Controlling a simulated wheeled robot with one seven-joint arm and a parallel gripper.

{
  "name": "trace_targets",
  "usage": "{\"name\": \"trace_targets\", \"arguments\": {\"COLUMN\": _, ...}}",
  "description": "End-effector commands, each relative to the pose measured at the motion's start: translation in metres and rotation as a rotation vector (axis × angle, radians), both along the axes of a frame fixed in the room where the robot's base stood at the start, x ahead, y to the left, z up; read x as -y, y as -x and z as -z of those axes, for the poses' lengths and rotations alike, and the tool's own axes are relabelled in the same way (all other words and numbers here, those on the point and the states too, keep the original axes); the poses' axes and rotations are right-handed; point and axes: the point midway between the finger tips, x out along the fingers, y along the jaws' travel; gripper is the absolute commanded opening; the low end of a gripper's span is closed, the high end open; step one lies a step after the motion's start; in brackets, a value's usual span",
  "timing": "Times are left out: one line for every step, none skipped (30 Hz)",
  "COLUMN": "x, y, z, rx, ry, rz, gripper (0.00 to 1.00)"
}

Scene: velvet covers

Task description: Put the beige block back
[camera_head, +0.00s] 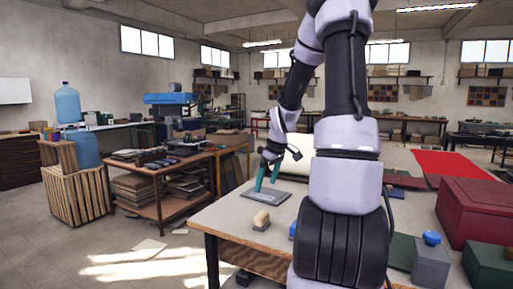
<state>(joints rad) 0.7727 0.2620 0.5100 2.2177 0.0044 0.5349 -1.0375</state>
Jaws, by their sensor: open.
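A beige block (261,220) rests on the near left part of the table (232,216), close to its left edge. My gripper (267,178), with teal fingers, is open and points down over a flat grey plate (250,195) farther back on the table. The gripper is behind the block and apart from it. I see nothing held between the fingers. I cannot tell whether the fingertips touch the plate.
My arm hides much of the table's middle. A small blue thing (292,229) shows partly beside it. At right are a grey box (431,266) with a blue ball (432,238) on top, a dark green box (489,268) and a large red box (480,212).

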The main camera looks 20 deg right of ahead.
Motion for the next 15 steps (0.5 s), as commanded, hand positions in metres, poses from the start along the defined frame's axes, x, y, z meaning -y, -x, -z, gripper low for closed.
{"name": "trace_targets", "arguments": {"x": -0.015, "y": 0.008, "z": -0.024, "rx": 0.008, "ry": 0.025, "rz": 0.043, "gripper": 1.00}}
{"name": "trace_targets", "arguments": {"x": -0.022, "y": 0.014, "z": -0.035, "rx": 0.012, "ry": 0.031, "rz": 0.076, "gripper": 1.00}}
{"name": "trace_targets", "arguments": {"x": -0.031, "y": 0.022, "z": -0.050, "rx": 0.019, "ry": 0.036, "rz": 0.123, "gripper": 1.00}}
{"name": "trace_targets", "arguments": {"x": -0.037, "y": 0.029, "z": -0.062, "rx": 0.025, "ry": 0.036, "rz": 0.159, "gripper": 1.00}}
{"name": "trace_targets", "arguments": {"x": -0.044, "y": 0.036, "z": -0.072, "rx": 0.034, "ry": 0.036, "rz": 0.194, "gripper": 1.00}}
{"name": "trace_targets", "arguments": {"x": -0.054, "y": 0.045, "z": -0.087, "rx": 0.050, "ry": 0.030, "rz": 0.241, "gripper": 1.00}}
{"name": "trace_targets", "arguments": {"x": -0.061, "y": 0.053, "z": -0.098, "rx": 0.061, "ry": 0.024, "rz": 0.275, "gripper": 1.00}}
{"name": "trace_targets", "arguments": {"x": -0.068, "y": 0.061, "z": -0.108, "rx": 0.074, "ry": 0.014, "rz": 0.311, "gripper": 1.00}}
{"name": "trace_targets", "arguments": {"x": -0.077, "y": 0.072, "z": -0.122, "rx": 0.092, "ry": -0.004, "rz": 0.359, "gripper": 1.00}}
{"name": "trace_targets", "arguments": {"x": -0.083, "y": 0.081, "z": -0.131, "rx": 0.107, "ry": -0.020, "rz": 0.393, "gripper": 1.00}}
{"name": "trace_targets", "arguments": {"x": -0.090, "y": 0.091, "z": -0.141, "rx": 0.120, "ry": -0.039, "rz": 0.427, "gripper": 1.00}}
{"name": "trace_targets", "arguments": {"x": -0.098, "y": 0.104, "z": -0.152, "rx": 0.139, "ry": -0.069, "rz": 0.472, "gripper": 1.00}}
{"name": "trace_targets", "arguments": {"x": -0.104, "y": 0.114, "z": -0.160, "rx": 0.150, "ry": -0.094, "rz": 0.505, "gripper": 1.00}}
{"name": "trace_targets", "arguments": {"x": -0.110, "y": 0.124, "z": -0.168, "rx": 0.163, "ry": -0.122, "rz": 0.536, "gripper": 1.00}}
{"name": "trace_targets", "arguments": {"x": -0.117, "y": 0.137, "z": -0.177, "rx": 0.176, "ry": -0.161, "rz": 0.576, "gripper": 1.00}}
